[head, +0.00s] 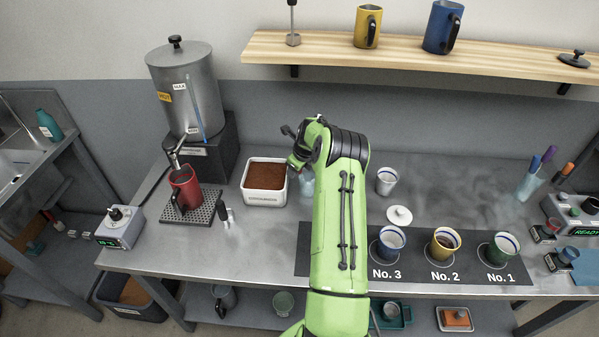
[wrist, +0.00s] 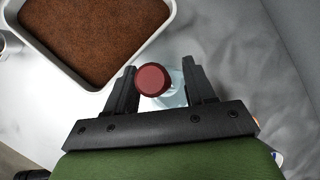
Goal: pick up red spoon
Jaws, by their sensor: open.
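A round dark-red end, which looks like the top of the red spoon (wrist: 152,79), shows in the wrist view. It lies between the two fingers of my gripper (wrist: 158,84), apart from both of them. The gripper is open and points down over it. Below the red end is a pale, clear vessel (wrist: 176,97); the rest of the spoon is hidden. In the head view, my green arm covers most of this spot. Only part of the clear vessel (head: 306,186) shows beside the arm, and I cannot make out the spoon there.
A white tub of brown grounds (head: 265,199) stands close to the left of my gripper. A red mug (head: 184,188) sits under the urn (head: 187,88). A white cup (head: 386,181) and a numbered mat with several mugs (head: 313,262) lie to the right.

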